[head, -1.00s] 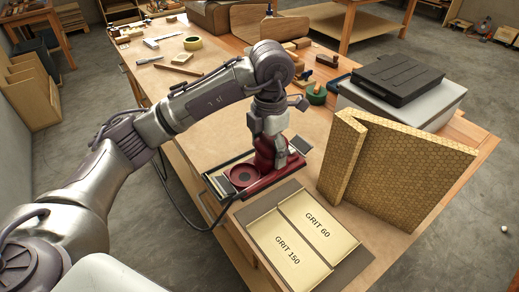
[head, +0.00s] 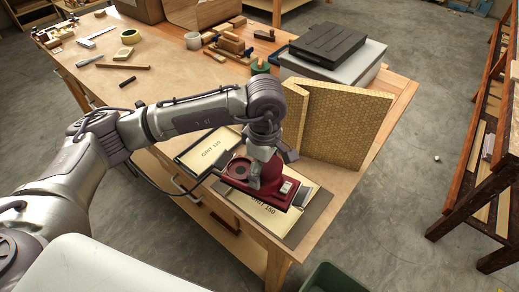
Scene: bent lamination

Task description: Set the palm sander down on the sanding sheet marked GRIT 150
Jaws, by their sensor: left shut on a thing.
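My left gripper (head: 262,160) is shut on the red palm sander (head: 238,171), holding it upright over the front end of the bench. The sander covers much of the sheet marked GRIT 150 (head: 257,211), whose printed end shows at its near edge. I cannot tell whether the sander touches the sheet or hangs just above it. The sheet lies on a dark mat (head: 311,213). Another sheet, marked GRIT 125 (head: 211,152), lies in a dark-edged tray to the left. The GRIT 60 label is hidden. My right gripper is not in view.
A folded, honeycomb-patterned panel (head: 345,122) stands close behind the sander. A black case (head: 328,44) rests on a pale box beyond it. A green bin (head: 335,278) stands on the floor in front.

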